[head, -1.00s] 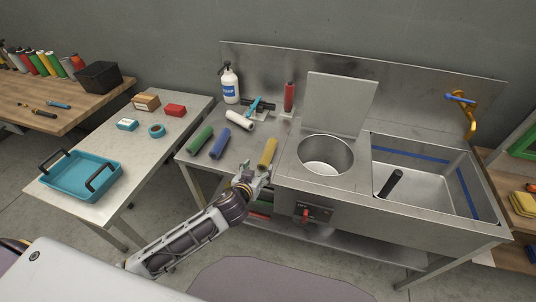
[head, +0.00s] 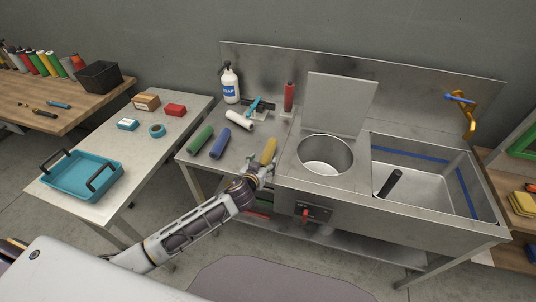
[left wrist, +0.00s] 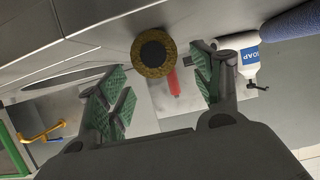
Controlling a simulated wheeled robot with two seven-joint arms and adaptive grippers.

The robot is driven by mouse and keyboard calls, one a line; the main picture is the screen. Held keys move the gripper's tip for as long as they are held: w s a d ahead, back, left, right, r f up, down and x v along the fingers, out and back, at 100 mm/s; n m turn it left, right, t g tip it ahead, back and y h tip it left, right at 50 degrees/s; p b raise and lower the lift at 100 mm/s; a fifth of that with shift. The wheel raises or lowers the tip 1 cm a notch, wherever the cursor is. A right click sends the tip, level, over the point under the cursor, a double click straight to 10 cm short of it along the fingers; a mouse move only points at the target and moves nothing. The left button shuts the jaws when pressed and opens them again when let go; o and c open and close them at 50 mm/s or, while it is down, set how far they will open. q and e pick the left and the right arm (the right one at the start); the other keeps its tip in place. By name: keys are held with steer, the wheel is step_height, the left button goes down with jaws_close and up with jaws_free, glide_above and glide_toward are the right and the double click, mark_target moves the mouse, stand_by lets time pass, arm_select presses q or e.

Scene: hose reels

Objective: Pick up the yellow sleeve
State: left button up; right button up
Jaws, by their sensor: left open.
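The yellow sleeve (head: 269,151) lies on the steel counter left of the round basin, near the front edge. In the left wrist view the yellow sleeve (left wrist: 140,66) is seen end-on, with a dark hollow middle. My left gripper (head: 264,170) is at the sleeve's near end. In the left wrist view my left gripper (left wrist: 160,88) is open, its green-padded fingers spread to either side below the sleeve's end. I cannot tell whether either finger touches it. My right gripper is not in view.
A green sleeve (head: 200,138), a blue sleeve (head: 220,142) and a white sleeve (head: 240,121) lie to the left on the counter. A red sleeve (head: 289,97) stands upright behind. A soap bottle (head: 230,84) is at the back left. The round basin (head: 325,155) lies right.

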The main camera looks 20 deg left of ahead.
mark_target(264, 158)
arm_select(q)
steer(key=shift+w, duration=0.15)
steer(key=shift+r+p+x, duration=0.2)
steer(key=shift+p+x, duration=0.2)
steer(key=shift+x, duration=2.15)
steer(key=c, duration=1.1)
